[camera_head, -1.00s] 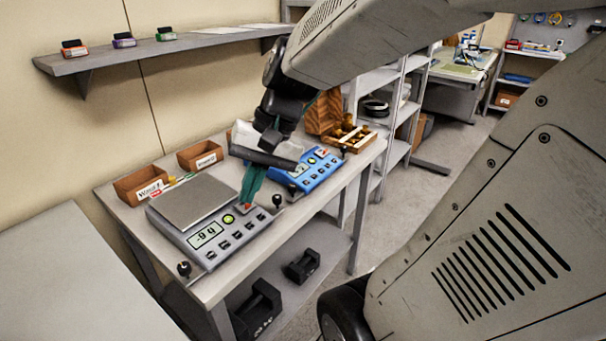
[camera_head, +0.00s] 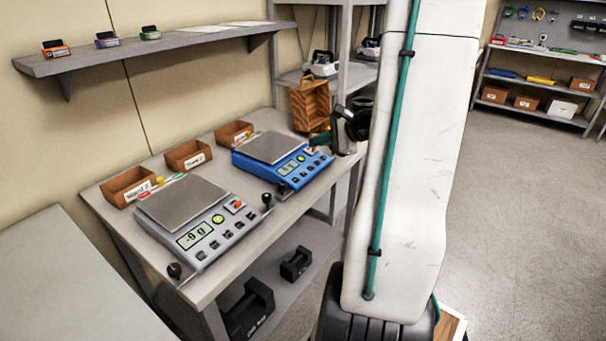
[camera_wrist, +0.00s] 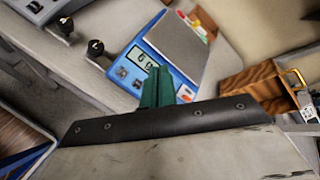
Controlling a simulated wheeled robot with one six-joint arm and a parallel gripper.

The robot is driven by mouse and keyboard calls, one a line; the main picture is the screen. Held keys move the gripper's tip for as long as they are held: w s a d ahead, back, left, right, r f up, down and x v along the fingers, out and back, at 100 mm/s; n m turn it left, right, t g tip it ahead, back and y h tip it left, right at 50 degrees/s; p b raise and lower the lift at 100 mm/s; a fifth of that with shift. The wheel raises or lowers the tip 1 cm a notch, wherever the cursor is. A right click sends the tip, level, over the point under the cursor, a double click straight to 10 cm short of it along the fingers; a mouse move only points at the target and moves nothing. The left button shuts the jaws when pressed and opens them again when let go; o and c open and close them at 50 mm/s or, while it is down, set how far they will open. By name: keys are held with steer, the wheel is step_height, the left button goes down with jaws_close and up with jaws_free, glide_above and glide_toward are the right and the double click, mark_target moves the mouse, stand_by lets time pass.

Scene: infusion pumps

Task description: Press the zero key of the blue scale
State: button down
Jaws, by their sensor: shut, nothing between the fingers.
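The blue scale (camera_head: 295,171) stands on the bench with a grey weighing plate and a lit display on its front panel. Dark keys run along its front edge; their labels are too small to read. It also shows in the wrist view (camera_wrist: 189,66), with the display left of my fingers. My gripper (camera_wrist: 158,86) is shut and empty, its green fingers covering part of the key panel there. In the head view my gripper (camera_head: 320,139) is at the right end of the blue scale, partly hidden by my arm. I cannot tell whether the fingertips touch it.
A grey scale (camera_head: 207,228) reading about -9 g stands left of the blue one, with black knobs nearby. Small brown bins (camera_head: 188,156) line the wall side. Black weights (camera_head: 250,308) lie on the lower shelf.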

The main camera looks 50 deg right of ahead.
mark_target(304, 174)
steer(key=shift+w+a+f, duration=0.1)
steer(key=shift+w+f, duration=0.3)
steer(key=shift+f, duration=1)
steer(key=shift+w+f, duration=0.4)
steer(key=shift+f, duration=1.05)
steer(key=shift+w+a+f, duration=0.1)
steer(key=shift+w+f, duration=0.3)
steer(key=shift+f, duration=1)
steer(key=shift+w+f, duration=0.1)
steer(key=shift+f, duration=0.25)
steer(key=shift+f, duration=0.3)
steer(key=shift+r, duration=0.7)
